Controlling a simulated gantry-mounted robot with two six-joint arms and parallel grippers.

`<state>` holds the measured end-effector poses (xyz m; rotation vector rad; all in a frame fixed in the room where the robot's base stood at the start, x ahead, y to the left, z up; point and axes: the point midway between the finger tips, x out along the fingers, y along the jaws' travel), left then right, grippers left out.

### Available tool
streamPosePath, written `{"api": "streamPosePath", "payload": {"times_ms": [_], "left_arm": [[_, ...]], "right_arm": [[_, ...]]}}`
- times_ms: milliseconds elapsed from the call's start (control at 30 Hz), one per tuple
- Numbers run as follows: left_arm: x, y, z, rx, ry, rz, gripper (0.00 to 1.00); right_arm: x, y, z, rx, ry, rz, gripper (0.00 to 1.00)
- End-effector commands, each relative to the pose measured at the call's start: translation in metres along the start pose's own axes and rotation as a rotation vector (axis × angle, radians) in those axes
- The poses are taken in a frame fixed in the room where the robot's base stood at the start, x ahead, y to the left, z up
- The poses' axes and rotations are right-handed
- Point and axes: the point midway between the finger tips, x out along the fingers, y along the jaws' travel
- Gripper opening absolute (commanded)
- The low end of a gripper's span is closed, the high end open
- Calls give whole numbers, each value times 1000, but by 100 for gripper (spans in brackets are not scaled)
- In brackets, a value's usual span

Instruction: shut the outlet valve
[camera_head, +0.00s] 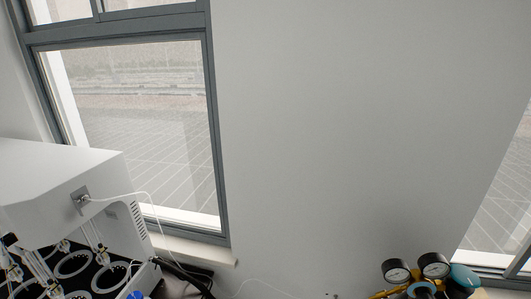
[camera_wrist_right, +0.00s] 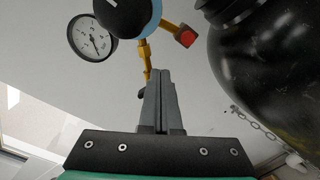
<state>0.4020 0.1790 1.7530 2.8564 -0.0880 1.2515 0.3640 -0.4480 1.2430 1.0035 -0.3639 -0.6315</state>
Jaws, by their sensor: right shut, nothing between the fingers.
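A gas regulator shows at the bottom right of the head view, with two round dial gauges (camera_head: 397,271) (camera_head: 434,265), a brass body and a blue knob (camera_head: 463,278). I cannot tell which part is the outlet valve. In the right wrist view, a dial gauge (camera_wrist_right: 92,40), a dark and blue round knob (camera_wrist_right: 125,12) and a brass fitting with a red end (camera_wrist_right: 185,36) show beyond my right gripper (camera_wrist_right: 159,72). A thin brass stem (camera_wrist_right: 146,58) runs down by its fingertips; whether they touch is unclear. The right gripper is shut and empty. The left gripper is out of view.
A large dark cylinder (camera_wrist_right: 275,65) stands close on the right in the right wrist view, with a chain (camera_wrist_right: 255,122) by the wall. A white apparatus (camera_head: 70,185) with glassware stands at the left of the head view. The wall between windows (camera_head: 350,120) is bare.

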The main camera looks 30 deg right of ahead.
Motion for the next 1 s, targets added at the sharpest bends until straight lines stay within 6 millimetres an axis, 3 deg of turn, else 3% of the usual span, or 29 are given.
{"api": "streamPosePath", "payload": {"times_ms": [833, 1000], "left_arm": [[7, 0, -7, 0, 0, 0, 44], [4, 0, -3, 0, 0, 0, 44]], "right_arm": [[0, -5, 7, 0, -1, 0, 0], [-15, -7, 5, 0, 1, -1, 0]]}}
